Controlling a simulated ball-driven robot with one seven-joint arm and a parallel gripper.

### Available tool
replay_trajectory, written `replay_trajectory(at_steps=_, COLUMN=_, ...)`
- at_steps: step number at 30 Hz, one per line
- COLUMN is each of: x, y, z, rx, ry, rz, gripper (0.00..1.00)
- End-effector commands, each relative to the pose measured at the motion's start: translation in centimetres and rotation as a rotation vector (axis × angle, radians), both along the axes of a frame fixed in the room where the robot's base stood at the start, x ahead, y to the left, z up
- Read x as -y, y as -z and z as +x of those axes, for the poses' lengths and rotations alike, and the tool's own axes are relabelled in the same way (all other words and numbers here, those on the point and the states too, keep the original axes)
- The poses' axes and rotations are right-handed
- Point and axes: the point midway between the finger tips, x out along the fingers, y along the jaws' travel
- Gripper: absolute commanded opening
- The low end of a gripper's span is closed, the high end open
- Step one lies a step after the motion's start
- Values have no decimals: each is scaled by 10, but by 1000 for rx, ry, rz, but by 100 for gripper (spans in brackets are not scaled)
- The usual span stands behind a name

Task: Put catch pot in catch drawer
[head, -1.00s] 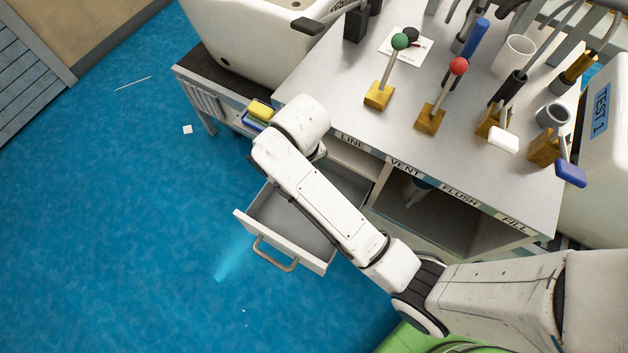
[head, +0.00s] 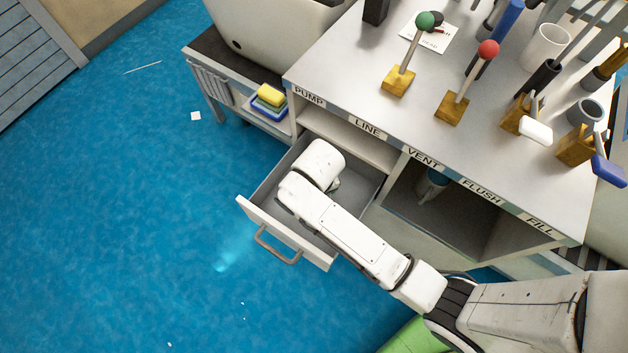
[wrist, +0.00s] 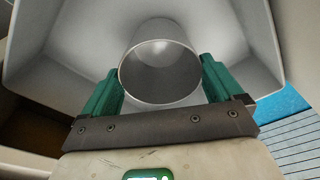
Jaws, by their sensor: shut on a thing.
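The catch pot (wrist: 160,88) is a plain grey round cup, seen in the wrist view with its open mouth toward the camera. My gripper (wrist: 160,70) has its green fingers shut on the pot, one on each side. The catch drawer (head: 290,236) is pulled open below the bench, with a white front and a grey handle. In the head view my wrist is over the inside of the drawer, and my arm hides the pot. In the wrist view the drawer's pale walls (wrist: 75,60) surround the pot. I cannot tell whether the pot touches the drawer floor.
The bench top (head: 350,85) carries levers, a white mug (head: 544,46) and labels along its front edge. An open shelf bay (head: 450,215) holding a bluish object is right of the drawer. Yellow and blue items (head: 269,102) sit on a low shelf. The blue floor left is mostly clear.

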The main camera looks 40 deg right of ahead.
Motion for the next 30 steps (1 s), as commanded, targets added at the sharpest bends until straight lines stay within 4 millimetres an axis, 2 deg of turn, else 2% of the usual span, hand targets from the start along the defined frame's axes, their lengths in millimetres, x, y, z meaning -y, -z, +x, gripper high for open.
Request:
replay_trajectory(at_steps=1, x=0, y=8, z=0, rx=-2, ry=-1, rz=-1, gripper=43)
replay_trajectory(at_steps=3, x=0, y=11, z=0, rx=0, ry=-1, rz=0, gripper=43)
replay_trajectory(at_steps=14, x=0, y=14, z=0, rx=0, ry=0, rz=0, gripper=43)
replay_trajectory(at_steps=15, x=0, y=14, z=0, rx=0, ry=0, rz=0, gripper=97)
replay_trajectory(at_steps=16, x=0, y=13, z=0, rx=0, ry=0, rz=0, gripper=100)
replay_trajectory(at_steps=25, x=0, y=10, z=0, rx=1, ry=-1, rz=1, gripper=100)
replay_trajectory(at_steps=30, x=-1, y=-12, z=-2, rx=3, ry=0, rz=1, gripper=100)
